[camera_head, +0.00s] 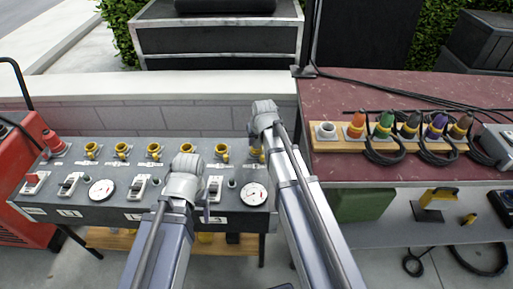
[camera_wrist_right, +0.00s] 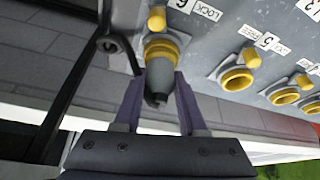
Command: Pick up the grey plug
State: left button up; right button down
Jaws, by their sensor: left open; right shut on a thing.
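The grey plug (camera_wrist_right: 159,72) is between the purple-grey fingers of my right gripper (camera_wrist_right: 155,84) in the right wrist view. Its far end meets the yellow-ringed socket (camera_wrist_right: 163,46) beside the label 6; I cannot tell how deep it sits. In the head view my right gripper (camera_head: 258,138) is at the right end of the socket row, and my wrist hides the plug there. My left gripper (camera_head: 206,208) is over the front of the grey panel (camera_head: 120,208), partly hidden by its own wrist, apart from the plug.
Several yellow sockets (camera_head: 154,151) line the panel, with switches and gauges in front. A red plug (camera_head: 53,142) is at its left end. A wooden rack (camera_head: 404,147) with coloured plugs and black cables stands on the red surface (camera_head: 345,92) at right.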

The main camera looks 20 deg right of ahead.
jog(key=shift+r, duration=0.15)
notch_tip(320, 180, up, 10)
jog(key=p, duration=1)
